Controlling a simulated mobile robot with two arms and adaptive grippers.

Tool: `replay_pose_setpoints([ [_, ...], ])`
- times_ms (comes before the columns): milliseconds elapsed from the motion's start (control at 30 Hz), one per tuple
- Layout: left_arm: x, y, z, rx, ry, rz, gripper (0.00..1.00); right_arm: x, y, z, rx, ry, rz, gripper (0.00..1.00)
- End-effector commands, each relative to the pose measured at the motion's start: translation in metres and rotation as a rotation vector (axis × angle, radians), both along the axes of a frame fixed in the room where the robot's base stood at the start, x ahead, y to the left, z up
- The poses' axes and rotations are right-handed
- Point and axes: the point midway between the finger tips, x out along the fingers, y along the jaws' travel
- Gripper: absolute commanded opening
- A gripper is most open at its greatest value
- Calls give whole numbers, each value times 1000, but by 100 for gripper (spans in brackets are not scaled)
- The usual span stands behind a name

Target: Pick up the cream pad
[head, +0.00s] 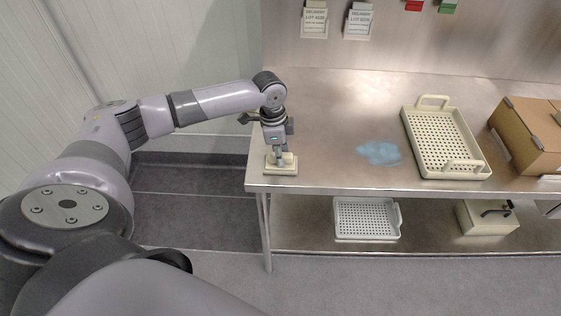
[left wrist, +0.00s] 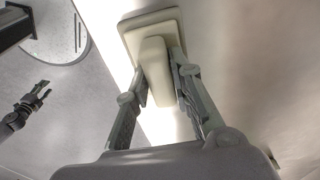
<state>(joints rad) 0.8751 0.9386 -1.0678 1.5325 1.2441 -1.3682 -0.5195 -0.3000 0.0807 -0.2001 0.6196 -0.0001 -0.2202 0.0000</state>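The cream pad (head: 281,168), a flat rectangular plate with a raised block-like grip on top, is at the left end of the steel table, near its front edge. It also shows in the left wrist view (left wrist: 153,33). My left gripper (head: 280,157) points down over it. In the left wrist view its two fingers lie on either side of the raised grip, and their tips appear to press against it. My right gripper (left wrist: 42,92) shows small at the left of the left wrist view, empty, with its fingers apart.
A pale blue smear (head: 379,153) marks the steel table (head: 335,115). A cream perforated tray (head: 411,122) and a cardboard box (head: 521,130) stand to the right. A white crate (head: 366,237) and a cream box with a black handle (head: 478,222) sit on the lower shelf.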

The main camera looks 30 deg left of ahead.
Motion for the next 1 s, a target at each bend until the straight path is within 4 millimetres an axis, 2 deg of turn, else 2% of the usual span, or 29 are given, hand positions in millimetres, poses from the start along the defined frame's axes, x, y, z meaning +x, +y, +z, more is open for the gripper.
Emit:
replay_pose_setpoints([
  [267, 0, 0, 0, 0, 0, 0, 1, 0, 3, 0, 3, 0, -1, 40],
  [700, 0, 0, 3, 0, -1, 0, 0, 0, 2, -1, 3, 0, -1, 40],
  [867, 1, 0, 15, 0, -4, 0, 0, 0, 2, -3, 2, -1, -1, 40],
  [1000, 2, 0, 39, -1, -6, -1, 0, 0, 2, -8, 2, -1, -1, 40],
])
